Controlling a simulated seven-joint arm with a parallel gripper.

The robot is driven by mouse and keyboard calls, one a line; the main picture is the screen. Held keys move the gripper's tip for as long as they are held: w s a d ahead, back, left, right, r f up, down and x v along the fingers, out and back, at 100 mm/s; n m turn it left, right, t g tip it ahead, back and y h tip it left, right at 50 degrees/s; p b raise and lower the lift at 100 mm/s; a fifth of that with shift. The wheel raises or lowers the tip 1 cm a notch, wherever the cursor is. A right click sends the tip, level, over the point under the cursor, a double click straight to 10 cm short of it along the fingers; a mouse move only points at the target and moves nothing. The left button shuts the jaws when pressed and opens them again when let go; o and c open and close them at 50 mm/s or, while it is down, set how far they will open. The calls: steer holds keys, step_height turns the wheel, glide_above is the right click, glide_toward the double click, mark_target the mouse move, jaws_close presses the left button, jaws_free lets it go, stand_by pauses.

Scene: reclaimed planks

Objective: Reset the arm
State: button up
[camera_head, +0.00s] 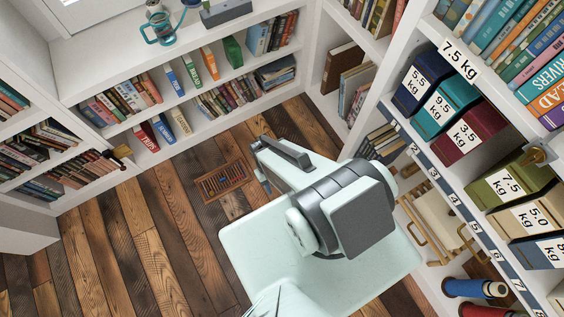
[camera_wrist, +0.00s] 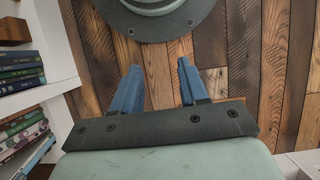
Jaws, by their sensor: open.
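My gripper (camera_wrist: 158,70) shows in the wrist view as two blue fingers standing apart, with only plank floor showing between them. It is open and empty. In the head view my pale green arm is folded in the middle of the picture, above the floor.
White bookshelves line the back and left. On the right, a shelf holds weight-labelled boxes (camera_head: 444,106), close to my arm. A brown floor grate (camera_head: 222,182) lies left of the gripper. The plank floor (camera_head: 120,235) at left is clear.

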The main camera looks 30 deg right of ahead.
steer(key=s, duration=0.2)
steer(key=s+g, duration=0.1)
steer(key=s+r+g, duration=0.1)
steer(key=s, duration=0.1)
steer(key=shift+s+d, duration=0.2)
steer(key=shift+s, duration=0.1)
stand_by(0.8)
